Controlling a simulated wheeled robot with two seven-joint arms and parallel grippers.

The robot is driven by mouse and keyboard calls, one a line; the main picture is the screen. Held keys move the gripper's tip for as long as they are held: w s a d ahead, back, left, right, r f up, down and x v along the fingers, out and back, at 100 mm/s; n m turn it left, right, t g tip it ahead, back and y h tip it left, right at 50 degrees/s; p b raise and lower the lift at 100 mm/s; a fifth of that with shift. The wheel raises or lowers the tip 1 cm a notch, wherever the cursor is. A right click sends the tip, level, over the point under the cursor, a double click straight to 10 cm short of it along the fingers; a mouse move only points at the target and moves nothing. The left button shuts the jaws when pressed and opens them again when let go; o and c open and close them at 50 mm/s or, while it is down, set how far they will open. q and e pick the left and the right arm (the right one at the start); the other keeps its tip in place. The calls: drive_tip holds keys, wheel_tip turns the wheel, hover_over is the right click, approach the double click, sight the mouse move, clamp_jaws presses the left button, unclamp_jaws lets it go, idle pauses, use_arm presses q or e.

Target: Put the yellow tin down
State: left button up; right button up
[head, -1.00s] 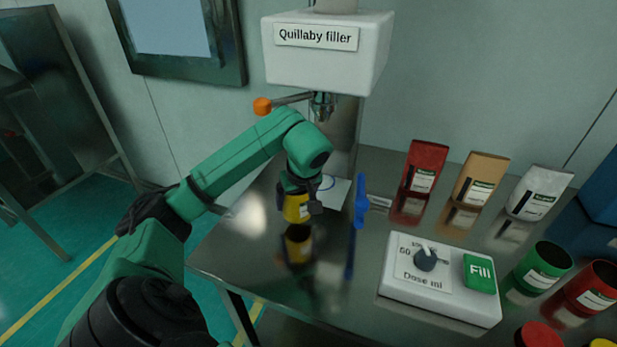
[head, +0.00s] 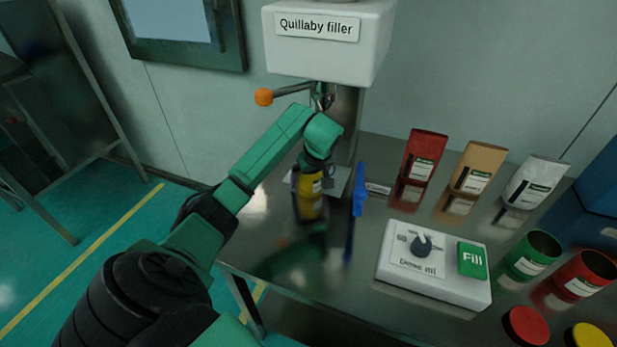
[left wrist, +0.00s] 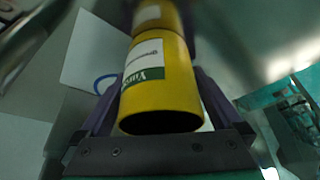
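The yellow tin (head: 311,184) is upright between the fingers of my left gripper (head: 310,176), low over the steel table (head: 300,258) below the filler spout. In the left wrist view the tin (left wrist: 162,85), with a green and white label, fills the space between the two dark fingers, which close on its sides. Its reflection lies right against its base; I cannot tell if it touches the table. A white card (head: 334,180) with a blue ring (left wrist: 102,83) lies beside and partly behind the tin. My right gripper is not in view.
The Quillaby filler (head: 325,50) with an orange-knobbed lever (head: 264,97) stands above. A blue upright piece (head: 360,190) is just right of the tin. Farther right are a dose box (head: 434,264), several bags and open tins. The front left table is clear.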

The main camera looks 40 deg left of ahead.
use_arm(q)
drive_tip(key=shift+r, duration=0.35)
drive_tip(key=v, duration=1.1)
drive_tip(key=shift+s+r, duration=0.15)
drive_tip(key=shift+r, duration=0.15)
drive_tip(key=shift+d, duration=0.1)
